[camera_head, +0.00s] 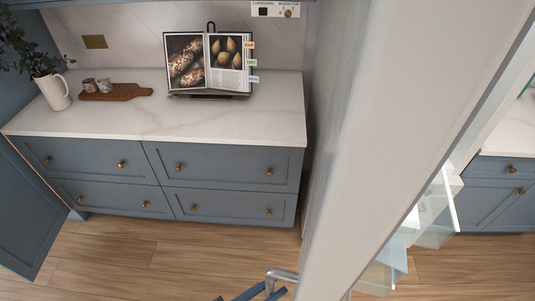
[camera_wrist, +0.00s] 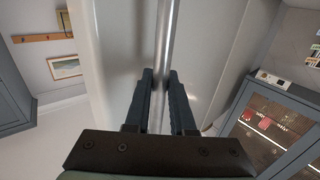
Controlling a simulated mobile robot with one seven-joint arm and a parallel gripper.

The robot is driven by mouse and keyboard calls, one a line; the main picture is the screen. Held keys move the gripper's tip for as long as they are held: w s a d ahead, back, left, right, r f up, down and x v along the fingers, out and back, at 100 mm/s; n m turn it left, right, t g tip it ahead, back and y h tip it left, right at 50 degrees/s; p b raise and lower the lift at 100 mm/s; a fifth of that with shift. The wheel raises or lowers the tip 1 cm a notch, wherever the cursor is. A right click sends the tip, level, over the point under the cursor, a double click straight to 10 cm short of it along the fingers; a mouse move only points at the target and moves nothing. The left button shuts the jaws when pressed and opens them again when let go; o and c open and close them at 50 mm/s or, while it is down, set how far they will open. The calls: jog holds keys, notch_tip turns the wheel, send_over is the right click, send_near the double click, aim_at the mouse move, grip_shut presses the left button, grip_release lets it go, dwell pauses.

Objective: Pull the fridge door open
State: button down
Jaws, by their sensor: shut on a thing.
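The fridge door (camera_head: 375,110) is a large pale panel that crosses the head view from the top middle to the lower middle. It stands away from the fridge, with clear door bins (camera_head: 440,205) showing on its inner side. Its handle (camera_head: 282,274) is a metal bar at the bottom of the head view. In the wrist view the handle (camera_wrist: 166,45) runs upright between my fingers. My gripper (camera_wrist: 161,75) is shut on this bar, with one dark finger on each side. In the head view only part of my gripper (camera_head: 262,291) shows, at the bottom edge.
A blue drawer unit (camera_head: 220,165) with a pale worktop (camera_head: 200,118) stands left of the door. It carries an open cookbook (camera_head: 207,65), a wooden board (camera_head: 120,93) and a white jug (camera_head: 54,92). Wooden floor (camera_head: 150,265) in front is clear. Another blue cabinet (camera_head: 485,190) stands at right.

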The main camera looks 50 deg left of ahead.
jog(key=shift+a, duration=0.2)
jog(key=c, duration=0.8)
grip_release()
jog(key=shift+o, duration=0.2)
jog(key=shift+d, duration=0.1)
jog(key=s+a+b, duration=0.2)
jog(key=s+b, duration=0.2)
jog(key=s, duration=0.8)
jog(key=shift+s, duration=0.4)
